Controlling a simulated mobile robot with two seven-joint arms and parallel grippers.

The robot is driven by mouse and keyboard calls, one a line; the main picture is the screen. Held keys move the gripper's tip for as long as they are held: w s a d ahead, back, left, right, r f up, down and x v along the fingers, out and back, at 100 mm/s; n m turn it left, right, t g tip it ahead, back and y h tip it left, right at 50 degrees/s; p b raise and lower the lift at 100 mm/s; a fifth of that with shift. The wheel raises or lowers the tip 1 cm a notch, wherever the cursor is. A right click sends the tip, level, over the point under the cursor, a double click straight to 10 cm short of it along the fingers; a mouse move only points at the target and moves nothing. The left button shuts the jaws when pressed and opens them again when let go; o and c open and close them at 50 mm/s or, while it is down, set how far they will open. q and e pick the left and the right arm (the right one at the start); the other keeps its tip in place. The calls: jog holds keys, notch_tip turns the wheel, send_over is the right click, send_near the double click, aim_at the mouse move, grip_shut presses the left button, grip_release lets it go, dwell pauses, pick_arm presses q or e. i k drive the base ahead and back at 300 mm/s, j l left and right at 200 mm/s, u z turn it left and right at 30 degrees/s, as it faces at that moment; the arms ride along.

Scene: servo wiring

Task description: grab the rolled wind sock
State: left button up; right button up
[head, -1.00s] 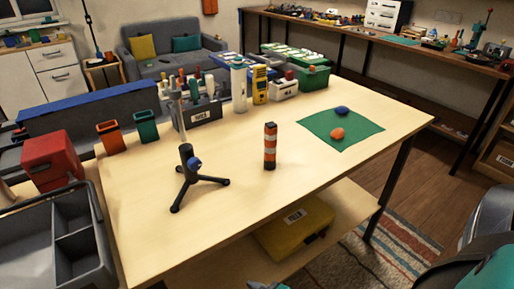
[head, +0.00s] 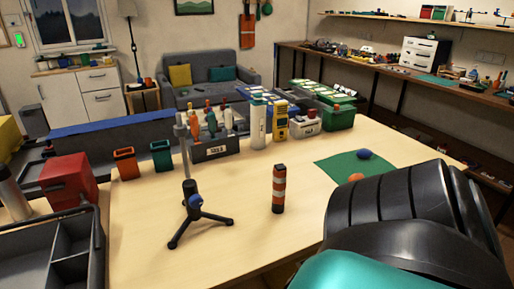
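In the head view my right arm fills the lower right, black and teal, and covers part of the table and of the green mat. Its gripper is not visible. My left gripper is not in view either. Nothing touches the wind sock.
A green mat (head: 335,170) with a blue and an orange lump lies at the right. A tool holder (head: 215,150), bottles and boxes line the back edge. Orange and teal cups (head: 161,156) stand back left. A grey tray (head: 55,255) is at the front left. Table around the wind sock is clear.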

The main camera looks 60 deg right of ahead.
aim_at(279, 178)
jog(key=k+l+u, duration=0.6)
jog(key=l, duration=0.15)
jog(key=k+l+u, duration=0.2)
jog(key=k+l, duration=0.35)
jog(key=l, duration=0.1)
